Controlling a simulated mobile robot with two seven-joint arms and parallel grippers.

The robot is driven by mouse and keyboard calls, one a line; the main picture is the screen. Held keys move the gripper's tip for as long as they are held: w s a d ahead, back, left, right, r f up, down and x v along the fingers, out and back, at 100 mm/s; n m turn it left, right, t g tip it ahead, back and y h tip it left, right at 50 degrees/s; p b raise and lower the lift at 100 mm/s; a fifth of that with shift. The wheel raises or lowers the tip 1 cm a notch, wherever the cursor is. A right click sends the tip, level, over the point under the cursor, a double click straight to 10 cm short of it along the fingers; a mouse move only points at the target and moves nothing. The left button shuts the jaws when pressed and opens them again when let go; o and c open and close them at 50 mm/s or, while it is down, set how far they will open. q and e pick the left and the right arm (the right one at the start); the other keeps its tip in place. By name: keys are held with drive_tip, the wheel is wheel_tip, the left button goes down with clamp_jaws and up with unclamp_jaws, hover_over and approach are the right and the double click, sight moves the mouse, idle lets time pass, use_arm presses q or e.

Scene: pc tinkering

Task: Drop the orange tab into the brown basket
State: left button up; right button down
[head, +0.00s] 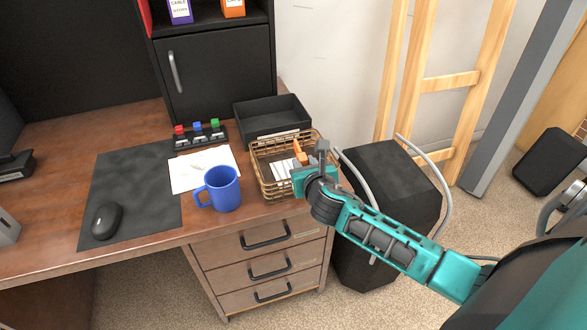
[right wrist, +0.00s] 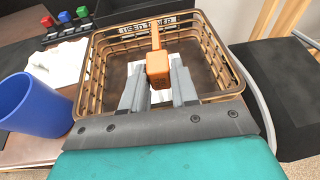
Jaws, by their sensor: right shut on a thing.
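The brown wire basket (head: 262,180) stands on the desk at its right end. In the right wrist view the basket (right wrist: 95,75) fills the middle, with a label on its far rim. My right gripper (right wrist: 158,88) is shut on the orange tab (right wrist: 157,66) and holds it over the basket. The orange tab (head: 299,151) shows above the basket in the head view, beside my right gripper (head: 310,165). White paper (right wrist: 160,95) shows behind the gripper inside the basket. My left gripper is not in view.
A blue mug (head: 222,190) stands left of the basket, near the desk's front edge. A black tray (head: 270,125) is behind the basket. Papers (head: 190,175), a button panel (head: 200,138) and a mouse (head: 106,220) lie farther left. A black bin (head: 385,170) stands right of the desk.

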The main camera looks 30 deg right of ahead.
drive_tip(key=c, duration=0.8)
unclamp_jaws()
drive_tip(key=p+v, duration=0.2)
drive_tip(key=v, duration=1.1)
